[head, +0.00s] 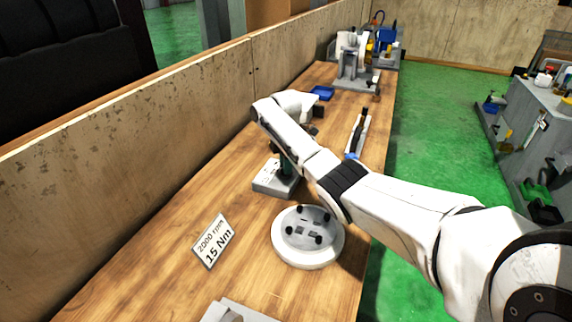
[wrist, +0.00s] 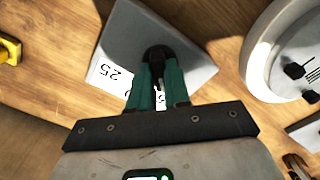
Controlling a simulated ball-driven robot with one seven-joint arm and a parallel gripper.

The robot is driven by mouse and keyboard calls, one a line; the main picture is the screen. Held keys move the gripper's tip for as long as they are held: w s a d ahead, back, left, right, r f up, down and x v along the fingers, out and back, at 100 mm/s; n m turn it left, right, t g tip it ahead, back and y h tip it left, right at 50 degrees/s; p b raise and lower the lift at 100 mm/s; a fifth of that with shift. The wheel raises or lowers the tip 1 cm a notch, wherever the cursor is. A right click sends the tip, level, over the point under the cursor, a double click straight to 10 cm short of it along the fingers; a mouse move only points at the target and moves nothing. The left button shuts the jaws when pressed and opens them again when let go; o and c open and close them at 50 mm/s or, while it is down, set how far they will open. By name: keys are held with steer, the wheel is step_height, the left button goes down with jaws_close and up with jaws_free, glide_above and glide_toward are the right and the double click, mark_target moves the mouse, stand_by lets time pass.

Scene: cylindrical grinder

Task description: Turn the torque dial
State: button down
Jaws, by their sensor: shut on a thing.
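The torque dial is a small black knob (wrist: 157,52) on a grey block with a white number label (wrist: 117,78); "25" can be read on it. The grey block also shows in the head view (head: 268,184), on the wooden bench below my arm. My gripper (wrist: 158,66) has green fingers, which are shut on the black knob from both sides. In the head view my gripper (head: 284,162) reaches down onto the block, and my arm and fingers hide the knob. The fingers cover part of the label, so the knob's setting cannot be read.
A sign (head: 213,241) reading "2000 rpm 15 Nm" stands on the bench. A round white fixture (head: 307,255) with black knobs sits close to the block. A blue tray (head: 322,91), a black-handled tool (head: 358,134) and machines lie farther back. A wooden wall (head: 150,140) runs along the left.

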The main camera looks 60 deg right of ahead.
steer(key=shift+w, duration=0.1)
steer(key=c, duration=1.1)
jaws_free()
steer(key=shift+r, duration=0.1)
step_height(320, 180, up, 11)
steer(key=shift+f+b, duration=0.15)
steer(key=shift+b, duration=0.35)
